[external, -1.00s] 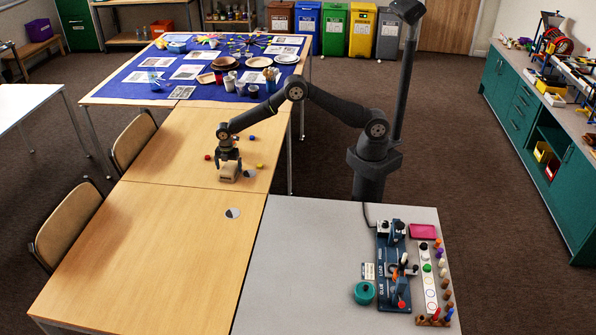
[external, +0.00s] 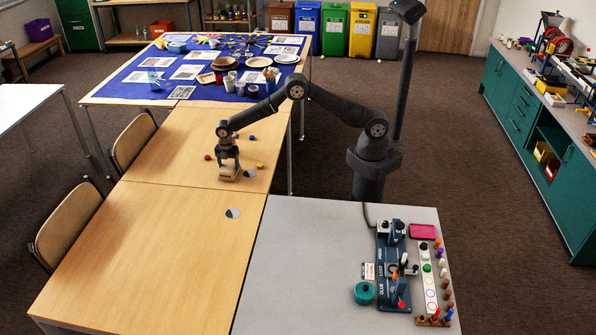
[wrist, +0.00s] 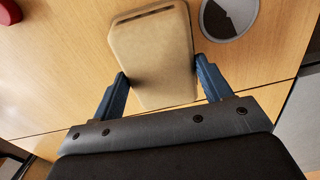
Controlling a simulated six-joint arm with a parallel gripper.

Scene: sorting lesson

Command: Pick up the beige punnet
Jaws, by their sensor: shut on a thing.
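The beige punnet (external: 227,177) is at my gripper (external: 228,166) over the wooden table in the external view. In the wrist view the punnet (wrist: 153,45) lies between the two dark blue fingers of my gripper (wrist: 161,75). One finger is against each side of it, and my gripper is shut on it. The punnet's lower end reaches in between the fingers. I cannot tell whether its base is on the table or just above it.
A grey-and-white disc (external: 249,174) lies right beside the punnet, and another disc (external: 233,213) lies nearer the front. Small red (external: 207,157), blue (external: 251,138) and yellow (external: 260,166) pieces lie around. The front wooden table (external: 150,255) is mostly clear.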

